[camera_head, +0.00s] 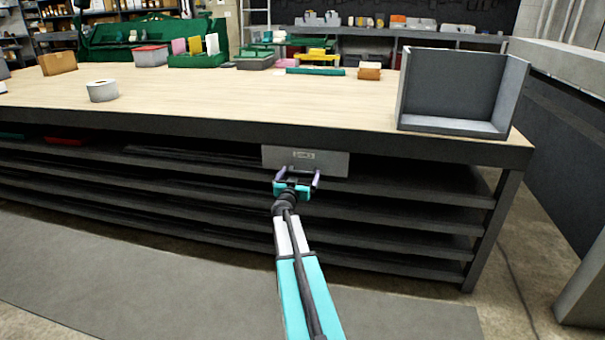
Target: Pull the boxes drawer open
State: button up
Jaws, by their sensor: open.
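The drawer (335,163) has a plain grey front and hangs just under the front edge of the workbench top. A small pale label or handle plate (303,155) sits near the upper middle of its front. I cannot read any writing on it. The drawer looks shut or nearly so; its inside is not visible. My gripper (298,176) is open, its two purple-tipped fingers spread apart just in front of the lower part of the drawer front. Nothing is between the fingers. I cannot tell whether the fingertips touch the drawer.
The wooden workbench top (220,105) carries a grey open-sided bin (455,85) at right, a white tape roll (102,91) at left and a cardboard box (57,63). Dark shelves (160,180) run below. The floor mat (130,260) in front is clear.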

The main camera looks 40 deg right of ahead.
jog(key=shift+x, duration=1.25)
